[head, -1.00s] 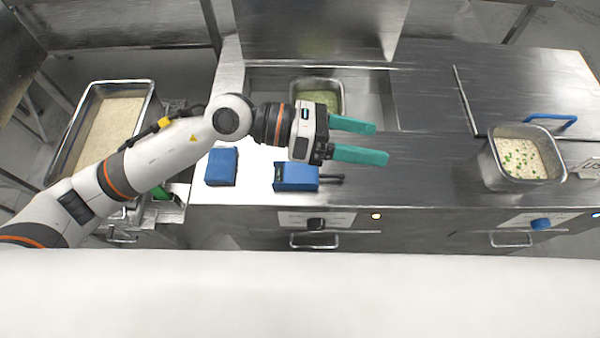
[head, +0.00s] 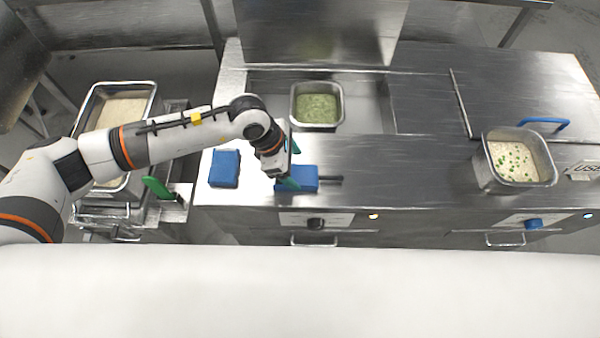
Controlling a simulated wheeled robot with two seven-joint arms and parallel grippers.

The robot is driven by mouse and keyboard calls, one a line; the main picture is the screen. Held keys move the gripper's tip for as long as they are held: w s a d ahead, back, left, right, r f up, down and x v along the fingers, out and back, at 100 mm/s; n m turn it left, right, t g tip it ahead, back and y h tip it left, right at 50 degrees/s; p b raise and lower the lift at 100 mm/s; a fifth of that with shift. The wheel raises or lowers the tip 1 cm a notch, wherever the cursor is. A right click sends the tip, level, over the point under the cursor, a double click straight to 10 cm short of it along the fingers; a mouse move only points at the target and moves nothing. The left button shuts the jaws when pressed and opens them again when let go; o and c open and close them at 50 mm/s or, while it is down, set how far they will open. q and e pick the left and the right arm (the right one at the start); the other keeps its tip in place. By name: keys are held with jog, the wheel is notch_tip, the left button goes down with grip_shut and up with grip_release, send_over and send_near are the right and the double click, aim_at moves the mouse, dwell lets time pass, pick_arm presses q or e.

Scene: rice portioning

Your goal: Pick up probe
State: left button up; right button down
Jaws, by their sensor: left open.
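A blue block (head: 310,178) with a short dark rod (head: 331,179) sticking out to its right lies near the front edge of the steel counter; this looks like the probe. My left gripper (head: 292,166) points down over the block's left end. Its teal fingers are apart, one toward the back and one toward the front. The front finger covers part of the block; whether it touches cannot be told. My right gripper is not in view.
A plain blue block (head: 224,168) lies to the left on the counter (head: 420,165). A pan of green food (head: 318,125) sits behind. A rice pan with green bits (head: 484,165) stands at right. A green handle (head: 157,188) shows at left.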

aim_at(300, 174)
pick_arm(q)
jog(key=p+x, duration=0.2)
jog(key=x, duration=0.1)
jog(key=shift+s+d+f, duration=0.1)
jog(key=shift+f, duration=0.25)
jog(key=shift+d+f, duration=0.2)
jog(key=shift+f, duration=0.35)
jog(key=c, duration=1.1)
